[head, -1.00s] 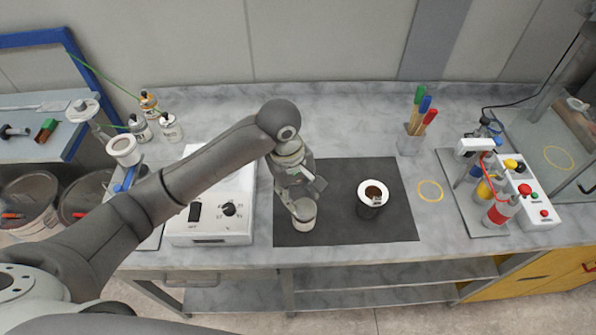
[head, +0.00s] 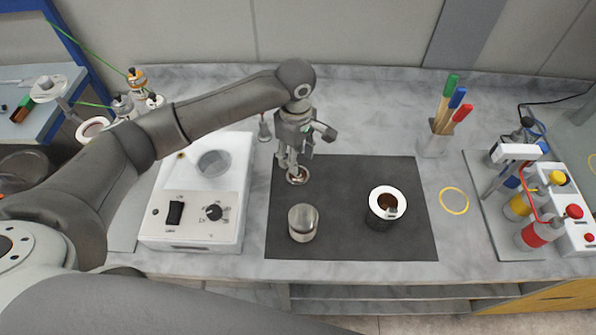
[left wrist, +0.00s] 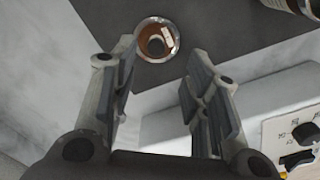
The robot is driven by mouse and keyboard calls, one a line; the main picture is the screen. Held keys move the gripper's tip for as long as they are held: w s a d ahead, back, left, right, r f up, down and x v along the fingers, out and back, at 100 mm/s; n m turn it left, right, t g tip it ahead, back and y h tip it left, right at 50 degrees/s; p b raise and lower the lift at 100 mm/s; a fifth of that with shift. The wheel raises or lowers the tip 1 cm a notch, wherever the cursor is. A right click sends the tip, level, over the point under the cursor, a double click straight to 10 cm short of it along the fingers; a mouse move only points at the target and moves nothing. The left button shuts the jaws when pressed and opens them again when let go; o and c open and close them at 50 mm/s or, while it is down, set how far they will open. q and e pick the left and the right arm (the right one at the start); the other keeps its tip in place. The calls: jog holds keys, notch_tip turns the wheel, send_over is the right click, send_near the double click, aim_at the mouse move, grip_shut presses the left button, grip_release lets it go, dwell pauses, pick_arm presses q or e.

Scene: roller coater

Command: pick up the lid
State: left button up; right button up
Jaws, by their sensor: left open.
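A small round piece with a shiny rim and a brownish middle, which looks like the lid (head: 298,176), lies near the back left edge of the dark mat (head: 345,245). In the left wrist view the lid (left wrist: 157,40) shows beyond the fingertips, roughly in line with the gap between them. My left gripper (head: 291,163) hangs at the lid in the head view and partly covers it. In the left wrist view the left gripper (left wrist: 158,75) is open, with nothing between its fingers. My right gripper is not in view.
A glass beaker (head: 302,224) stands in front of the lid. A black cup with a white rim (head: 380,222) stands right on the mat. A white device with a knob (head: 190,218) is left of the mat. A pen holder (head: 433,143) stands at the back right.

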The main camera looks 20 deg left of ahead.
pick_arm(q)
jog(key=shift+w+f, duration=0.1)
jog(key=shift+f, duration=0.25)
jog(key=f+p, duration=0.2)
jog(key=f, duration=0.2)
jog(key=shift+d+f, duration=0.1)
jog(key=shift+d, duration=0.1)
jog(key=shift+w+f, duration=0.1)
jog(key=shift+f, duration=0.25)
jog(key=shift+c, duration=0.5)
jog(key=c, duration=0.5)
jog(key=shift+c, duration=1.6)
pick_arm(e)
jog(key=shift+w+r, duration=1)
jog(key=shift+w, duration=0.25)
